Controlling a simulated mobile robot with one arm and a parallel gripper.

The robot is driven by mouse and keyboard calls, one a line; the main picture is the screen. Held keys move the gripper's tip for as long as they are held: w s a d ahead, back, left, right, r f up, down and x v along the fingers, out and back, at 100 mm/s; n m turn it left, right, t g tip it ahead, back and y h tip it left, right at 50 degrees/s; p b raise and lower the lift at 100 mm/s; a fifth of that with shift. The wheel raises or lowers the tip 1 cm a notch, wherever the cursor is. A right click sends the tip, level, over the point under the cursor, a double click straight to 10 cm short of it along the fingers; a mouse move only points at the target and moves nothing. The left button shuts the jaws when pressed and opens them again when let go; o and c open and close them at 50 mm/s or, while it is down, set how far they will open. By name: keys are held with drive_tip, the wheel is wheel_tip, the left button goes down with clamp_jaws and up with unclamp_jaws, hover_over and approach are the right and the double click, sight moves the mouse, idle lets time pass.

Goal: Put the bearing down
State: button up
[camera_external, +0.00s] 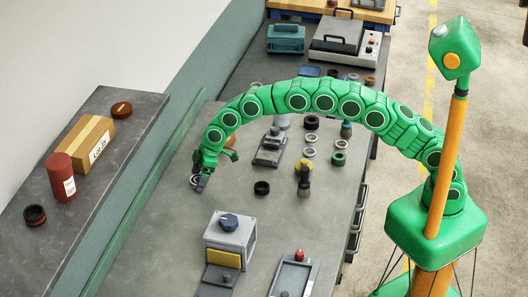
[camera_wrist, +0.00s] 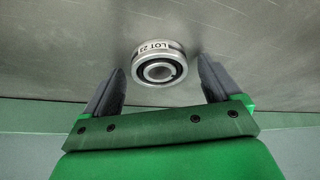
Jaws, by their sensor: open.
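The bearing (camera_wrist: 160,64) is a silver ring with a dark inner band and a "LOT 23" label on its side. In the wrist view it sits on the grey metal bench top between and slightly beyond my fingertips, with a gap on each side. My gripper (camera_wrist: 162,76) is open, its two dark fingers spread and not touching the bearing. In the external view my gripper (camera_external: 202,181) is low over the left part of the bench (camera_external: 160,225), and the bearing is a small pale ring (camera_external: 195,180) at its fingertips, partly hidden.
A dark ring (camera_external: 262,188) lies to the right of my gripper. A grey machine with a blue knob (camera_external: 229,235) stands in front. A small grey fixture (camera_external: 270,150) and several rings are behind. A raised shelf (camera_external: 100,215) with a box and red can runs along the left.

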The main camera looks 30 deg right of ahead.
drive_tip(key=v, duration=1.2)
drive_tip(key=w+d+r+m+h, duration=0.1)
drive_tip(key=d+r+m, duration=0.15)
drive_tip(key=d, duration=0.65)
drive_tip(key=w+d+r+m, duration=0.1)
drive_tip(key=d+r, duration=0.3)
drive_tip(key=d, duration=0.6)
drive_tip(key=s+d+r+m+h, duration=0.1)
drive_tip(key=s+d+r+m, duration=0.15)
drive_tip(key=d, duration=0.75)
drive_tip(key=s+d+r+m+h, duration=0.1)
drive_tip(key=s+d, duration=0.2)
drive_tip(key=d, duration=0.8)
drive_tip(key=s+d+m+g+h, duration=0.15)
drive_tip(key=s+d+m, duration=0.25)
drive_tip(key=s+d, duration=1)
drive_tip(key=s+d+f+m+g, duration=0.1)
drive_tip(key=s+d+f+m, duration=0.1)
drive_tip(key=s+d, duration=0.9)
drive_tip(key=s+m, duration=0.1)
drive_tip(key=s, duration=0.2)
drive_tip(key=shift+s+f+m+g, duration=0.3)
drive_tip(key=shift+s+f+g, duration=0.05)
drive_tip(key=shift+s+f, duration=0.05)
